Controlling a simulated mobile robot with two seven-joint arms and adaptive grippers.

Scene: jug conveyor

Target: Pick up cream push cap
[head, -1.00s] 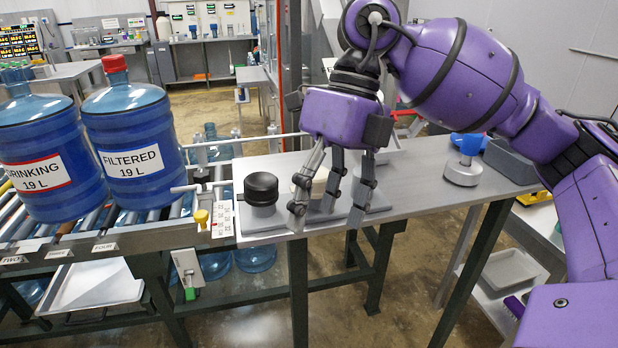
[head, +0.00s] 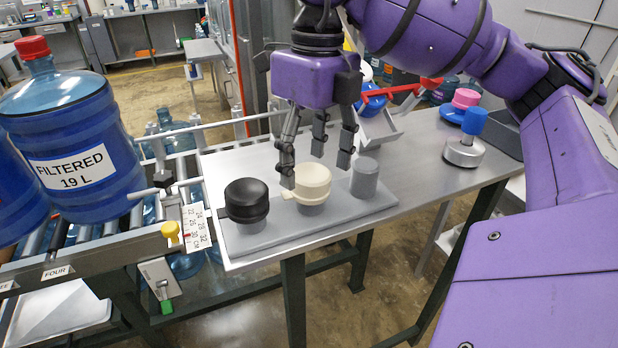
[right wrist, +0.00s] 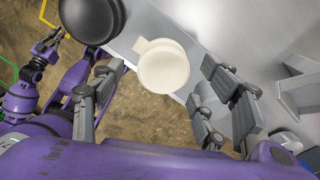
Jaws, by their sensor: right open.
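The cream push cap (head: 312,183) sits on a post of the grey holder plate (head: 345,215), between a black cap (head: 246,200) on its left and a bare grey post (head: 364,178) on its right. My right gripper (head: 318,170) is open and empty, with its fingers above and just behind the cream cap. In the right wrist view the cream cap (right wrist: 163,68) shows from above, its tab to the upper left, between the spread fingers (right wrist: 165,105) and beyond their tips. The black cap (right wrist: 92,18) is at that view's top left. My left gripper is not in the head view.
A FILTERED water jug (head: 75,140) with a red cap stands on the roller conveyor at left. A metal base with a blue top (head: 468,145) stands on the steel table (head: 420,175) at right. A tray (head: 378,128) with red and blue items is behind my gripper.

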